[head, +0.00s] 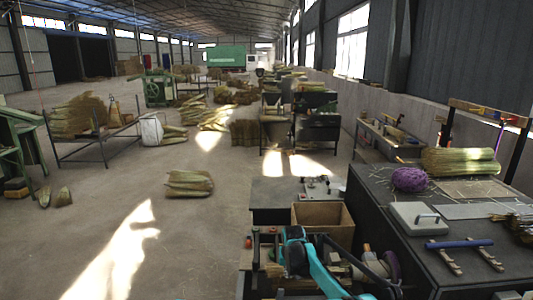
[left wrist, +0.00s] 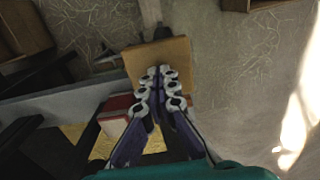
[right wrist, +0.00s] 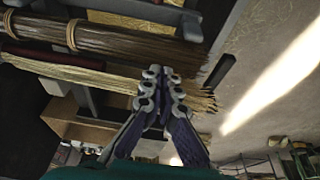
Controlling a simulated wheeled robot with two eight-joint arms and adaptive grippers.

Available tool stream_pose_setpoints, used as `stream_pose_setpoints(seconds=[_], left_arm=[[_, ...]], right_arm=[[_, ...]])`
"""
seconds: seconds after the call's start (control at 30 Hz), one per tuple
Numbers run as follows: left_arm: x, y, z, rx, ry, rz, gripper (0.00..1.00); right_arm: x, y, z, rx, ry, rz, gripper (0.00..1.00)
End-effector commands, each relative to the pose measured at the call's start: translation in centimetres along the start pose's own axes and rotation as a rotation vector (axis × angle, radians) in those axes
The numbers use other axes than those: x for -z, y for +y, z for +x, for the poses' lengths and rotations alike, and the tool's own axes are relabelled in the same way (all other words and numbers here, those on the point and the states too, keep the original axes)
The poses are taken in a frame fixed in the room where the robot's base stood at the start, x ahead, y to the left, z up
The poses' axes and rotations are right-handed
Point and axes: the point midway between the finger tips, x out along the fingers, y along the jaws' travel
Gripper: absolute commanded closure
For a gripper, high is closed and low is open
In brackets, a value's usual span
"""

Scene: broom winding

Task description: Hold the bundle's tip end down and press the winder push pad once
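In the right wrist view, a straw bundle (right wrist: 95,77) runs across below my right gripper (right wrist: 161,75), its frayed end just right of the fingertips. The fingertips are nearly together over the straw. I cannot tell whether they press on it. In the left wrist view, my left gripper (left wrist: 160,76) has its fingertips together in front of a flat tan square pad (left wrist: 160,53), overlapping its lower half. Contact is not clear. In the head view, a teal arm link of mine covers part of the low work area, and the fingertips there are hard to make out.
In the right wrist view, a thicker tied bundle (right wrist: 120,40) lies beyond. In the head view, the dark bench (head: 375,200) at right carries a purple twine ball (head: 410,178), a straw bundle (head: 460,161) and a blue-handled tool (head: 460,243). An open cardboard box (head: 322,217) stands nearby.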

Motion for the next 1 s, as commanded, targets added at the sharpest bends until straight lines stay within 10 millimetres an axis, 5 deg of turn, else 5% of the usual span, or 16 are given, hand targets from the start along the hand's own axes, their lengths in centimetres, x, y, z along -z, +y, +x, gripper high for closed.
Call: stream_pose_setpoints(seconds=[0.37,1.0], left_arm=[[-0.1,0.0,2.0,0.0,-0.002,0.0,1.0],[-0.1,0.0,1.9,0.0,-0.002,0.0,1.0]], right_arm=[[0.0,0.0,0.0,0.0,0.0,0.0,1.0],[0.0,0.0,0.1,0.0,0.0,0.0,1.0]])
